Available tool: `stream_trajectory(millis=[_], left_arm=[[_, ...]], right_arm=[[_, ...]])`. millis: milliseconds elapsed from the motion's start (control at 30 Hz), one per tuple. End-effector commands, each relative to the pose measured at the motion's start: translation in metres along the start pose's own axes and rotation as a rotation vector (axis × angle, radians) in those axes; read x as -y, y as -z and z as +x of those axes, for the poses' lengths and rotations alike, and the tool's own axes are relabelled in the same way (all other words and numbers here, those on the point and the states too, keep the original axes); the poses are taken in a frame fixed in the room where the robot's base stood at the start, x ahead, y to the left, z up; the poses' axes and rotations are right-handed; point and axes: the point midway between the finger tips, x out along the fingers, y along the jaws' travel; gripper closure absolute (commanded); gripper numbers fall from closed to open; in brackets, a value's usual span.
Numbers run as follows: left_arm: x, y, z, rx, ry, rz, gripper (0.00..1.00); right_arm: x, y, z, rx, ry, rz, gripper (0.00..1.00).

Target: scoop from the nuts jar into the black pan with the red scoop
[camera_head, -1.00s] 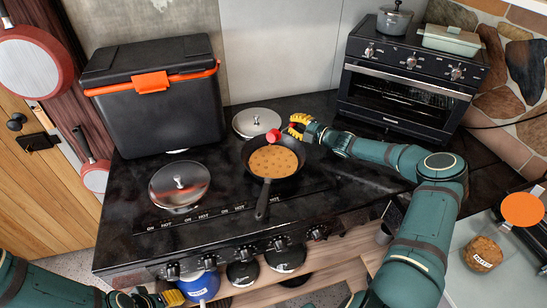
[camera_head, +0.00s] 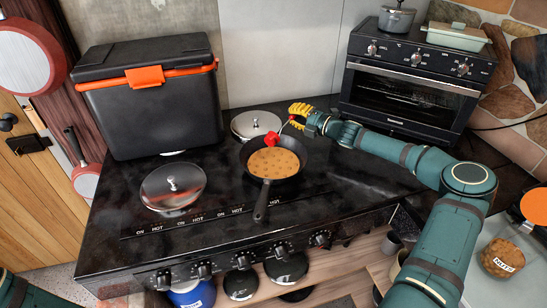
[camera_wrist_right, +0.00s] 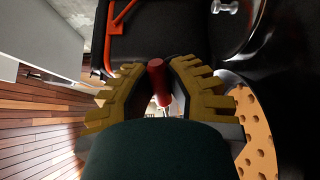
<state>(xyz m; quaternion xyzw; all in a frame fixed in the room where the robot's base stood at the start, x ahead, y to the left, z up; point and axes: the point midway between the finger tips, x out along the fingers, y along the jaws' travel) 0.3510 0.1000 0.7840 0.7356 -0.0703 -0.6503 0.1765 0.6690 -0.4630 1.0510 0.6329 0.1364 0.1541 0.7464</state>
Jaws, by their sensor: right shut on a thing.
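The black pan (camera_head: 261,205) sits on the dark stove top with a flat tan, brown-spotted layer (camera_head: 273,163) in it. My right gripper (camera_head: 297,119) is shut on the red scoop (camera_head: 272,138) at the pan's far right rim. The scoop's head is over the far part of the pan. In the right wrist view the red handle (camera_wrist_right: 157,76) stands between the yellow fingers. The nuts jar (camera_head: 502,259) is clear, labelled, with brown contents, on the counter at the lower right. An orange disc (camera_head: 536,206) shows above it; I cannot tell if it closes the jar. My left gripper is out of view.
A silver lid (camera_head: 172,187) lies left of the pan and another (camera_head: 255,124) behind it. A black cooler box (camera_head: 150,105) stands at the back left. A small oven (camera_head: 410,85) stands at the back right. Stove top right of the pan is bare under my right arm.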

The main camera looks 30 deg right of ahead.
Motion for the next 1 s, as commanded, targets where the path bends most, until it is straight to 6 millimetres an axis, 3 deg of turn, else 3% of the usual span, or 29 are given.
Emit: stream_trajectory(millis=[200, 767, 1000], left_arm=[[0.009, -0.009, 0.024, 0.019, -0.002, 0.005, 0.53], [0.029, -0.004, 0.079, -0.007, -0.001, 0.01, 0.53], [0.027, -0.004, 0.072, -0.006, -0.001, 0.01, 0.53]], right_arm=[[-0.006, 0.001, 0.0, 0.001, -0.002, -0.09, 1.0], [-0.03, 0.007, -0.001, 0.003, -0.005, -0.309, 1.0], [-0.053, 0.021, -0.001, 0.001, -0.005, -0.504, 1.0]])
